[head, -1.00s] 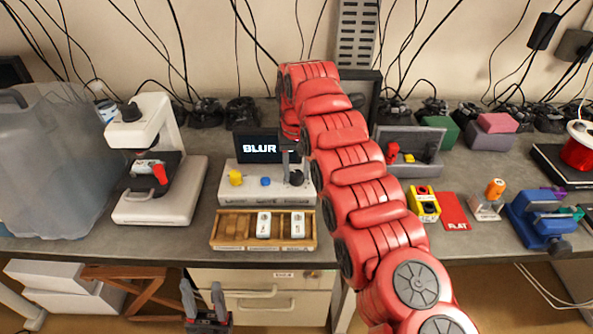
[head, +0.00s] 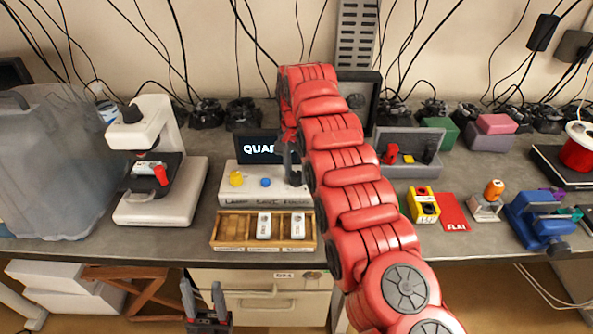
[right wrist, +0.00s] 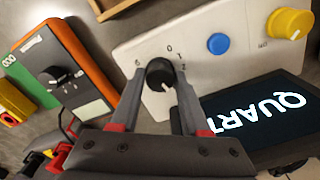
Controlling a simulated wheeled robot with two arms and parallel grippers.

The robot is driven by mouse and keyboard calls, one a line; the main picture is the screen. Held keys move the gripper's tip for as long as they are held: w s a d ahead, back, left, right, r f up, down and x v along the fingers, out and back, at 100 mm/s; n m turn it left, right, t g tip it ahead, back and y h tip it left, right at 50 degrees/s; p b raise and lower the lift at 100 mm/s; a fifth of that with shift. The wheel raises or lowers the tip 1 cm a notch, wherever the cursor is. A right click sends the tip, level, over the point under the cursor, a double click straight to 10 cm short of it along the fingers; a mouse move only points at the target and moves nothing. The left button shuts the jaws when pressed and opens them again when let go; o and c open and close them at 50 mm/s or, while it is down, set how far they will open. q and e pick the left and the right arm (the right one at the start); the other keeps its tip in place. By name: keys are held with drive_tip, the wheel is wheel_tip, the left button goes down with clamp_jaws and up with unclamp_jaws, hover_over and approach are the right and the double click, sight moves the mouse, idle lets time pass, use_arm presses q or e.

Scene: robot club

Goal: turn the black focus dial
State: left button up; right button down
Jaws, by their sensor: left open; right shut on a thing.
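The black focus dial (right wrist: 159,70) sits on a white control box (right wrist: 225,75) with small numbers marked around it. My right gripper (right wrist: 158,80) has one finger on either side of the dial and is shut on it. In the head view, my right gripper (head: 292,168) reaches down to the right end of the box (head: 232,196) and mostly hides the dial. A dark screen behind the box (head: 258,147) reads "QUAR", its end hidden by my arm; the right wrist view shows "QUART" upside down. My left gripper (head: 207,302) is open and empty in front of the bench.
A yellow knob (head: 236,178) and a blue button (head: 266,182) are on the same box. A wooden tray (head: 232,244) with white blocks lies in front. A white microscope (head: 150,207) stands left. A yellow block (head: 424,207) and red plate (head: 452,212) lie right.

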sight(296, 174)
idle(0.4)
drive_tip(key=shift+c, duration=1.9)
unclamp_jaws()
wheel_tip(296, 174, up, 18)
drive_tip(key=p, duration=1.6)
drive_tip(key=shift+f+p, duration=0.25)
drive_tip(key=shift+p, duration=0.15)
drive_tip(key=shift+f, duration=0.1)
